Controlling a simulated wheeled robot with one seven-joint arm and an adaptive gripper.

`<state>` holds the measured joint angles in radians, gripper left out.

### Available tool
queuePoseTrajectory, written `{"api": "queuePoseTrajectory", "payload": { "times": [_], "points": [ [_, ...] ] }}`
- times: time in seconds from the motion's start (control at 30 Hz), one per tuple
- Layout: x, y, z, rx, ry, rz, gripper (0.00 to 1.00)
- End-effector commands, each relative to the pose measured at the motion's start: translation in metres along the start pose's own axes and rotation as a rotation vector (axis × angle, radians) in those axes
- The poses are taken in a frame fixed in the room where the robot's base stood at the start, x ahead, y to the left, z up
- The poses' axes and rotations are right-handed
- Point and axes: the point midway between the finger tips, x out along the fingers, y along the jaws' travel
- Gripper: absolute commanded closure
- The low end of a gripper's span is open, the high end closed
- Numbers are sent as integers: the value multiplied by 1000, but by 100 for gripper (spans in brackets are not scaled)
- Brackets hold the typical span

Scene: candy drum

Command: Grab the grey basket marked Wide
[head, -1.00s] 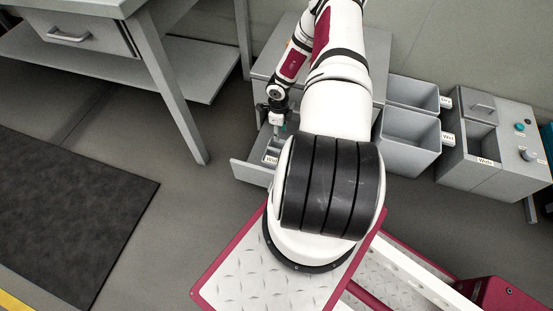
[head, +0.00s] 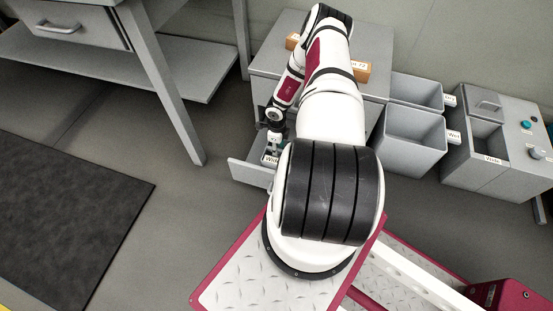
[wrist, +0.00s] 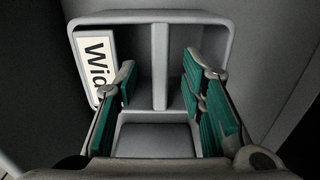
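The grey basket (wrist: 225,40) fills the middle of the wrist view, with a white label (wrist: 95,65) reading "Wid", the rest covered by a finger. A grey upright bar (wrist: 160,65) runs down its middle. My gripper (wrist: 160,80) is open, its green-padded fingers apart on either side of the bar, with a gap on both sides. In the head view, my gripper points down into the open grey drawer (head: 245,173). The basket there is mostly hidden by my arm; part of its label (head: 271,158) shows.
A grey cabinet (head: 265,65) with orange boxes (head: 361,71) on top stands behind my arm. Grey bins (head: 408,140) and a grey machine with knobs (head: 495,170) stand to the right. A table leg (head: 165,90) stands to the left, with open floor in front.

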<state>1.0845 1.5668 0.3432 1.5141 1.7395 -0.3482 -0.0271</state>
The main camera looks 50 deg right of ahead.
Motion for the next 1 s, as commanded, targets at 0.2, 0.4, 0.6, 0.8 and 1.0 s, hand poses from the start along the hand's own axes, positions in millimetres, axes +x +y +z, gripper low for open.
{"api": "queuePoseTrajectory", "payload": {
  "times": [0.2, 0.4, 0.6, 0.8, 1.0],
  "points": [
    [20, 0, -1, 0, 0, 0, 63],
    [19, 0, -1, 0, 0, 0, 72],
    [19, 0, -1, 0, 0, 0, 100],
    [19, 0, -1, 0, 0, 0, 100],
    [15, 0, -1, 0, 0, 0, 100]
  ]
}}
